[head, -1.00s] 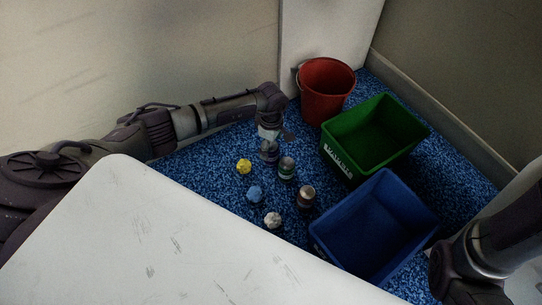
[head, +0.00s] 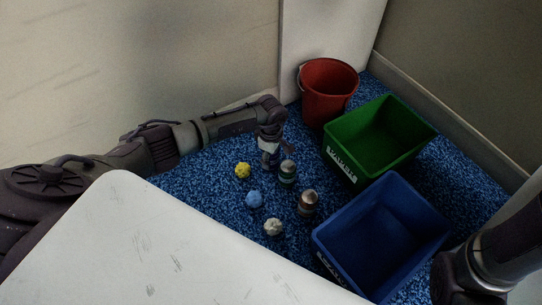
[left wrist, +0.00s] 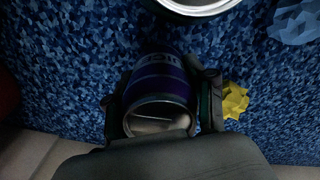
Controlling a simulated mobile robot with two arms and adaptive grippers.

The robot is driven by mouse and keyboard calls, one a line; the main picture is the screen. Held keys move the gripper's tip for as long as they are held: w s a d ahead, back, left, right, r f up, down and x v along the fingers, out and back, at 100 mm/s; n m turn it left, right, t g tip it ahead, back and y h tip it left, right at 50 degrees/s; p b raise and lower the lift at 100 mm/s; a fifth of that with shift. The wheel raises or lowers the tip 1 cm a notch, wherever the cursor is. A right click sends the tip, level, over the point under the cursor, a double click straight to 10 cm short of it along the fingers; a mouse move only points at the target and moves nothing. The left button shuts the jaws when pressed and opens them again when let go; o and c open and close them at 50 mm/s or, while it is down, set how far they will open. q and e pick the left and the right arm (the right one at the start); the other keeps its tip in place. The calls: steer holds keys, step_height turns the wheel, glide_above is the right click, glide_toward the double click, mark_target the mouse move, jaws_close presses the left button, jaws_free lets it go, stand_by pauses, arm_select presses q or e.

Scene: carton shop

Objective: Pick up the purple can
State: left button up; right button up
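The purple can (left wrist: 160,85) stands on the blue carpet in the left wrist view, its silver-rimmed end toward the camera. My left gripper (left wrist: 163,108) has one finger on each side of it, and both fingers look close against its sides. In the head view my left gripper (head: 269,157) points down over the can, which is mostly hidden by the fingers. The gripper looks shut on the can, which still appears to be at floor level. My right arm shows at the right edge, but its gripper is out of view.
A green-banded can (head: 288,172) stands close right of my left gripper, with a brown can (head: 307,203) nearer. Yellow (head: 242,170), blue (head: 254,199) and white (head: 273,227) crumpled balls lie nearby. A red bucket (head: 328,92), green bin (head: 350,170) and blue bin (head: 345,270) stand right. A white tabletop (head: 150,250) is in front.

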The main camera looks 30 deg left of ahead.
arm_select(q)
steer(key=shift+c, duration=0.8)
